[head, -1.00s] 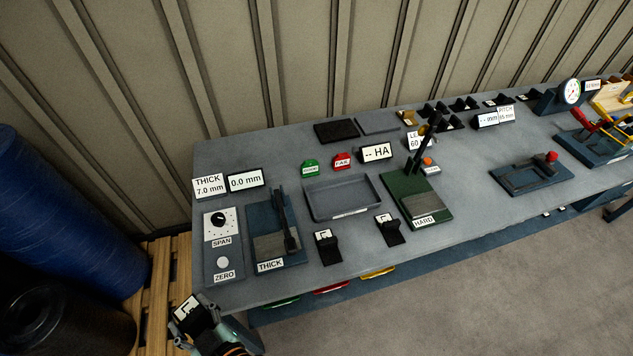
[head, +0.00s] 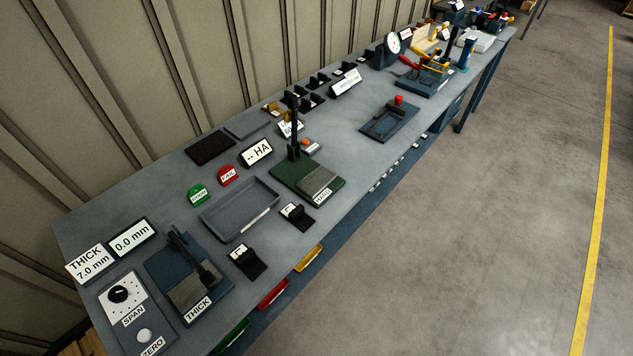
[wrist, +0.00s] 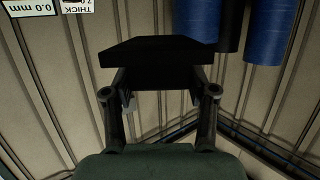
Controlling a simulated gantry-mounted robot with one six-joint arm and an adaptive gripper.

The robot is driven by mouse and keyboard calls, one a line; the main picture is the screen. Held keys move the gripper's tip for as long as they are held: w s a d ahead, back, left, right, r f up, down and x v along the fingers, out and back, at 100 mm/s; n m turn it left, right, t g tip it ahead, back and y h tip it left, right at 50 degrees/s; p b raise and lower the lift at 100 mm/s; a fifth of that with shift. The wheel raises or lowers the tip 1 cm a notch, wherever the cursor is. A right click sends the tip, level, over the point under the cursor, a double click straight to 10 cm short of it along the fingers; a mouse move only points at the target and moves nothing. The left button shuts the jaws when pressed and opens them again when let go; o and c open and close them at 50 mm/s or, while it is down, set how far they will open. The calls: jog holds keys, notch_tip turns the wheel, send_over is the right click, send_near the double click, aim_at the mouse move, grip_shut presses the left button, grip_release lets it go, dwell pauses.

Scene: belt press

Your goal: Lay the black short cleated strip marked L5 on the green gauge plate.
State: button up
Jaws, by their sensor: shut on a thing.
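My gripper (wrist: 160,88) shows in the wrist view, shut on a black strip (wrist: 160,50). The strip lies across both fingertips; no marking shows on the side facing the camera, so I cannot read whether it is L5. My gripper is out of the head view. In the head view the green gauge plate (head: 284,174), labelled HARD, has a bare grey pad (head: 318,180) and an upright black post. Two other black pieces with white labels, a nearer one (head: 249,263) and a farther one (head: 298,217), lie at the bench's front edge; their labels are too small to read.
A blue THICK gauge (head: 212,303) stands at the near left beside a SPAN/ZERO box (head: 130,310). An empty grey tray (head: 213,224) lies between the THICK gauge and the green plate. Displays, a red-knobbed fixture (head: 388,121) and a dial gauge (head: 393,43) stand farther along.

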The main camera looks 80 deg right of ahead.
notch_tip(320, 180, up, 19)
jog(key=s+p, duration=0.2)
jog(key=p, duration=2.6)
jog(key=shift+r+p, duration=0.15)
jog(key=shift+p, duration=0.15)
